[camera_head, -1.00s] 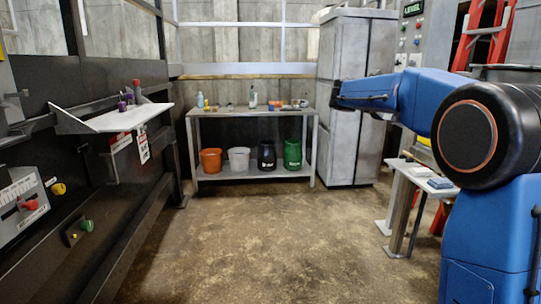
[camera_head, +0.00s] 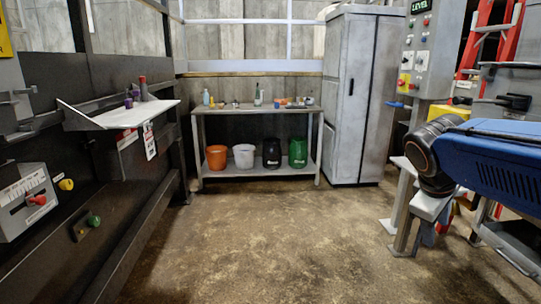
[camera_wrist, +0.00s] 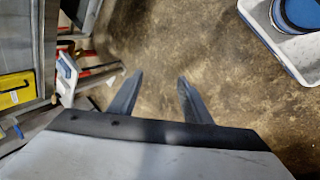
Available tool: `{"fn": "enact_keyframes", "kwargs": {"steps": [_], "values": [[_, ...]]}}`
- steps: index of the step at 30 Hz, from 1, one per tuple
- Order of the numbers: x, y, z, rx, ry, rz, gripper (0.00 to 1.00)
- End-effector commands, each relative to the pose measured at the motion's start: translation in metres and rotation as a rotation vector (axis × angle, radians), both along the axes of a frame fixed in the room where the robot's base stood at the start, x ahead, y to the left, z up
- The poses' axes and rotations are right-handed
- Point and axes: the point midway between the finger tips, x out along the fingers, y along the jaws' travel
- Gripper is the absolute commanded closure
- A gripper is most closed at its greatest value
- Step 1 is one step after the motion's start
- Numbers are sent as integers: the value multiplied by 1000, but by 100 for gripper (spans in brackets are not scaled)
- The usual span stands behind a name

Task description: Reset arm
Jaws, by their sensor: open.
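My gripper (camera_wrist: 160,78) shows in the wrist view with its two dark fingers spread apart. Nothing is between them, and only brown concrete floor (camera_wrist: 150,45) shows beyond the tips.
A metal table (camera_head: 256,109) with buckets below stands at the back, beside a grey cabinet (camera_head: 352,100). A control panel (camera_head: 422,50) and red ladder (camera_head: 490,48) are at right. A shelf (camera_head: 125,115) juts from the left machine. The middle floor is clear.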

Motion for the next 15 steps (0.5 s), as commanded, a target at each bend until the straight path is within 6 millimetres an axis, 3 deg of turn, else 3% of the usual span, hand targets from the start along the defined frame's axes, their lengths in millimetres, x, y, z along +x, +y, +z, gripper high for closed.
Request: {"fn": "enact_keyframes", "kwargs": {"steps": [3,9,15], "values": [[-37,20,-27,133,-65,-93,56],[-88,56,-72,362,-158,-266,56],[-121,82,-104,532,-213,-408,56]]}}
